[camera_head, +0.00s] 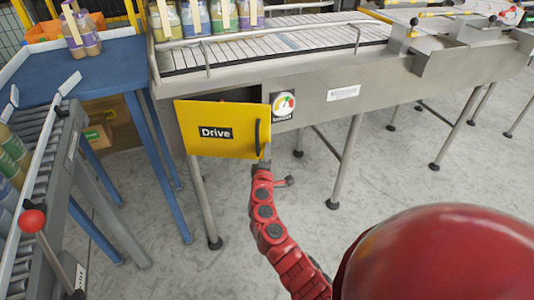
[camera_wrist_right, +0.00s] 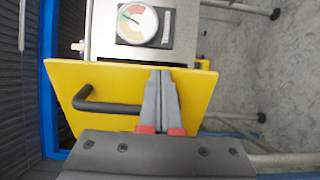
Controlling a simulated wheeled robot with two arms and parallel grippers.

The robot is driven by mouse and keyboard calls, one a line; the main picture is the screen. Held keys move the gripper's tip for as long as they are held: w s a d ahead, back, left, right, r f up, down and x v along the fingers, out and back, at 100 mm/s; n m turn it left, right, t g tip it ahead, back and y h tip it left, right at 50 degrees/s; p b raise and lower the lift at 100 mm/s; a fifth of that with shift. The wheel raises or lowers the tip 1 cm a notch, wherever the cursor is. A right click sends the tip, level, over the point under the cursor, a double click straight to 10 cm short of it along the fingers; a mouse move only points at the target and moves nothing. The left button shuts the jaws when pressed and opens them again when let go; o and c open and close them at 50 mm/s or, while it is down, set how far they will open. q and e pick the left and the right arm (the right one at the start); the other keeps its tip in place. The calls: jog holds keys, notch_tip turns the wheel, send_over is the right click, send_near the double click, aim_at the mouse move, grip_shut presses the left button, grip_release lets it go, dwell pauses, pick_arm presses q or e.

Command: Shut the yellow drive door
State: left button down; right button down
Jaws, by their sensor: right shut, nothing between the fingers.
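The yellow drive door (camera_head: 185,130) hangs partly open on the side of the conveyor frame, with a dark gap showing above its top edge. It bears a black "Drive" label and a black bar handle (camera_head: 257,136) near its right edge. My right gripper (camera_head: 266,153) is at the lower right corner of the door, shut and empty. In the right wrist view the shut fingers (camera_wrist_right: 163,90) lie across the yellow door panel (camera_wrist_right: 105,82), beside the handle (camera_wrist_right: 110,107). I cannot tell whether they touch the panel. My left gripper is not in view.
A dial gauge (camera_head: 283,105) sits on the frame just right of the door. A blue table (camera_head: 110,70) and a roller conveyor (camera_head: 45,165) with a red-knobbed lever (camera_head: 33,221) stand at left. The floor (camera_head: 370,190) below and right of the door is largely clear between metal legs.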

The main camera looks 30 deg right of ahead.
jog(key=w+d+n+t+y+b, duration=0.3)
jog(key=w+d+n+y+b, duration=0.2)
jog(key=w, duration=0.7)
jog(key=d+y+b, duration=0.2)
jog(key=d+b, duration=0.1)
jog(key=shift+w+r+n+t+y, duration=0.15)
jog(key=shift+r+n+t+y, duration=0.15)
jog(key=shift+t+y, duration=0.1)
